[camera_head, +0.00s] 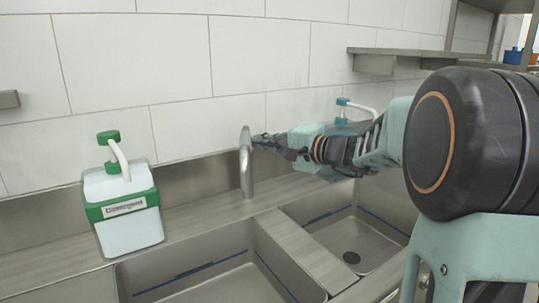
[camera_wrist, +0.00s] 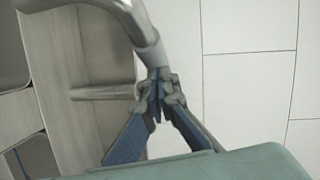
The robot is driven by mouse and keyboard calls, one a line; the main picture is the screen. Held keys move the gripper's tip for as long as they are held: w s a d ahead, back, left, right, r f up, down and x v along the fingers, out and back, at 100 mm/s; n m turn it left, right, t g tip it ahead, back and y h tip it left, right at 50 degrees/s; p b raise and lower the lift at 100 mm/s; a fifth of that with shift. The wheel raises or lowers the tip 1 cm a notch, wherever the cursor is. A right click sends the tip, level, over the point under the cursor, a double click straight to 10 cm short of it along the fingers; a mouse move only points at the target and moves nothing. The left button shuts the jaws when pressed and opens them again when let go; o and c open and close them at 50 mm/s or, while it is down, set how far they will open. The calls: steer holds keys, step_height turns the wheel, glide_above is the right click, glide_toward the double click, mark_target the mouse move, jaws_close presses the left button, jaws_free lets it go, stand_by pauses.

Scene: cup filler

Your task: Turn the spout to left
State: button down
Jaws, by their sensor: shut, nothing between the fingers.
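The metal spout (camera_head: 246,160) stands upright at the back of the sink, near the divider between the two basins. In the wrist view the spout (camera_wrist: 140,22) shows as a curved pipe at the top, its end right by my fingertips. My gripper (camera_head: 262,141) is shut and empty, with its tips beside the right side of the spout's upper part. In the wrist view my gripper (camera_wrist: 158,92) has its fingers together just below the pipe's end. They look to be at or very near it; I cannot tell whether they touch.
A white and green soap dispenser (camera_head: 124,205) stands on the counter at left. A second dispenser with a teal pump (camera_head: 343,103) is partly hidden behind my arm. The left basin (camera_head: 215,279) and right basin (camera_head: 352,238) look empty. A shelf (camera_head: 400,53) is on the tiled wall.

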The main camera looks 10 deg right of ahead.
mark_target(250, 145)
steer(key=shift+m+h, duration=0.3)
steer(key=a+b, duration=0.4)
steer(key=shift+a+f+b, duration=0.2)
steer(key=shift+f+b, duration=0.05)
steer(key=shift+b, duration=0.15)
steer(key=a, duration=0.1)
steer(key=a+b, duration=0.1)
steer(key=b, duration=0.1)
steer(key=shift+w+a+r, duration=0.2)
steer(key=shift+a+r, duration=0.05)
steer(key=shift+a, duration=0.15)
steer(key=shift+a+r, duration=0.1)
steer(key=shift+a, duration=0.05)
